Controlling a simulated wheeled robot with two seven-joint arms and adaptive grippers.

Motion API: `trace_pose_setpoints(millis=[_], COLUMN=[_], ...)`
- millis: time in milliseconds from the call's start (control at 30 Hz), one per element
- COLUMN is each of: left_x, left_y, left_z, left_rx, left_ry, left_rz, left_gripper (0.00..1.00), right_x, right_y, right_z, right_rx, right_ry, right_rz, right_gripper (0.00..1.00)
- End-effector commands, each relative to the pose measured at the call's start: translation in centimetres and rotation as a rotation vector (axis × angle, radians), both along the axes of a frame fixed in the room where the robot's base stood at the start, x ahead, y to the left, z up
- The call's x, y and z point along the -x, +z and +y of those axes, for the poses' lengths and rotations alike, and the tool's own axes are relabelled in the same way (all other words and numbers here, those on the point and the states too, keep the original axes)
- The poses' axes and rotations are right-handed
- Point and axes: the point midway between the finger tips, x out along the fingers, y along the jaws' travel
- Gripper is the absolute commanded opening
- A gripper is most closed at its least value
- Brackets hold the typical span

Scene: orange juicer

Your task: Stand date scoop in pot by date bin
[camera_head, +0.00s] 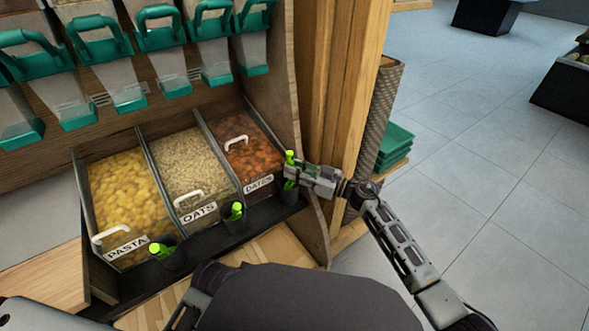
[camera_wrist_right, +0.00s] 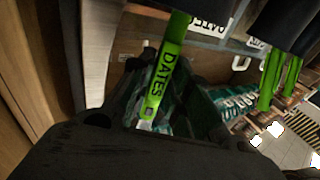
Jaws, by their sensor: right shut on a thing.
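The date scoop (camera_head: 290,157) shows as a bright green handle at the right end of the bin row. My right gripper (camera_head: 297,175) is shut on this handle beside the date bin (camera_head: 252,150). In the right wrist view the handle (camera_wrist_right: 169,72) reads DATES and lies between my fingers. The dark date pot (camera_head: 288,194) is just below the gripper. The scoop's lower end meets a dark shape at the top of the wrist view; how deep it sits in the pot is hidden. My left gripper is not in view.
Oats (camera_head: 185,165) and pasta (camera_head: 128,200) bins stand left of the dates, each with a white-handled scoop or lid grip. Other green scoops stand in the oats pot (camera_head: 234,214) and pasta pot (camera_head: 168,254). A wooden side panel (camera_head: 312,200) is close to my gripper.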

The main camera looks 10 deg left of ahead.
Motion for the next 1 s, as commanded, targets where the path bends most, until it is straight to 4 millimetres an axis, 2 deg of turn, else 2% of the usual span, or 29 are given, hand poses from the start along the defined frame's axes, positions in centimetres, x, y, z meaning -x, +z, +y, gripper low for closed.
trace_pose_setpoints(millis=[167, 200, 367, 600, 867, 1000], left_x=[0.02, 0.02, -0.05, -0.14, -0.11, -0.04], left_y=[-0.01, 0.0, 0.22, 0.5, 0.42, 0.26], left_z=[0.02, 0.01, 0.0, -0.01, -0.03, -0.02], left_rx=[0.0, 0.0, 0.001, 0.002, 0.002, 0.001], left_ry=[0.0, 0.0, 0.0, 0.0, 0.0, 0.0], left_rz=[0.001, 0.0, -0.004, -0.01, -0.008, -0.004], left_gripper=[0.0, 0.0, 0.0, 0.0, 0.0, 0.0], right_x=[0.01, 0.01, 0.0, 0.0, 0.0, -0.07], right_y=[0.03, 0.03, 0.04, 0.02, 0.02, 0.02], right_z=[0.01, 0.01, 0.01, 0.01, 0.0, -0.07], right_rx=[0.0, 0.0, 0.0, 0.0, 0.0, 0.0], right_ry=[0.0, 0.0, 0.0, 0.0, 0.0, -0.002], right_rz=[0.0, 0.0, 0.0, 0.0, 0.0, 0.0], right_gripper=[0.0, 0.23, 0.43, 0.45, 0.79, 0.8])
